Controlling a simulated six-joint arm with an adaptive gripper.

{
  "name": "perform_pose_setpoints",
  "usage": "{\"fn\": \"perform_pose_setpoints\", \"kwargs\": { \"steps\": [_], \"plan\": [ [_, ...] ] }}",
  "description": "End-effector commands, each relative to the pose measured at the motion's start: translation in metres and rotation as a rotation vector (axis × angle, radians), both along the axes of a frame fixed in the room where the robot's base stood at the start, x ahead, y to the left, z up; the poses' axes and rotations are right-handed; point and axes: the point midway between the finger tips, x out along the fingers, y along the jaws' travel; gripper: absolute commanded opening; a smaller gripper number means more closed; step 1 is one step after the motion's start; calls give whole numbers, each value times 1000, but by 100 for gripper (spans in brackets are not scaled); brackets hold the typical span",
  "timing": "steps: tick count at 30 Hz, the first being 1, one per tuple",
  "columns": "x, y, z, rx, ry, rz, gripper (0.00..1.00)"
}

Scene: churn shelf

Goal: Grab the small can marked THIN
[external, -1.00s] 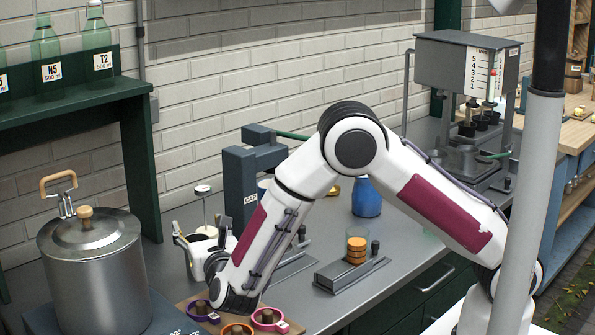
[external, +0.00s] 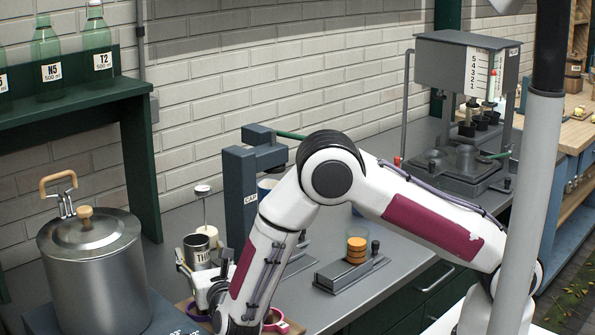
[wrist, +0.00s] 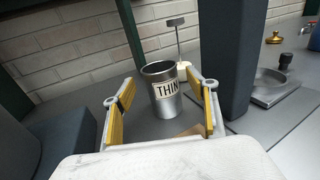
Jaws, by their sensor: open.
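The small metal can marked THIN (wrist: 163,92) stands upright on the grey counter. In the wrist view it is between and beyond my two yellow-padded fingers, its label facing me. In the external view the can (external: 197,250) shows just behind my gripper (external: 203,277), partly hidden by it. My gripper (wrist: 160,110) is open and low over the counter, with a finger on each side of the line to the can. I cannot tell whether the can's base is between the fingertips.
A dark post marked CAP (external: 240,205) stands close right of the can. A plunger-like rod (wrist: 178,40) stands behind it. A large lidded pot (external: 95,265) is at left. Purple and pink rings (external: 276,322) lie in front, partly under my arm.

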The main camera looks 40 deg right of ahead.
Motion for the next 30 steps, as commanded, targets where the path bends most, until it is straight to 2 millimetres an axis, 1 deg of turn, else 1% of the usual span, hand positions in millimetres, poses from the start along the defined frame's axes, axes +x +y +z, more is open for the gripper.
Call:
{"fn": "perform_pose_setpoints", "kwargs": {
  "steps": [3, 15, 20, 27, 30],
  "plan": [
    [0, 0, -3, 0, 0, 0, 58],
    [3, -1, -3, 1, 0, -1, 58],
    [15, -7, -3, 1, 1, -2, 58],
    [38, -17, -2, 2, -1, -2, 58],
    [44, -19, -3, 1, 1, -2, 58]
  ]
}}
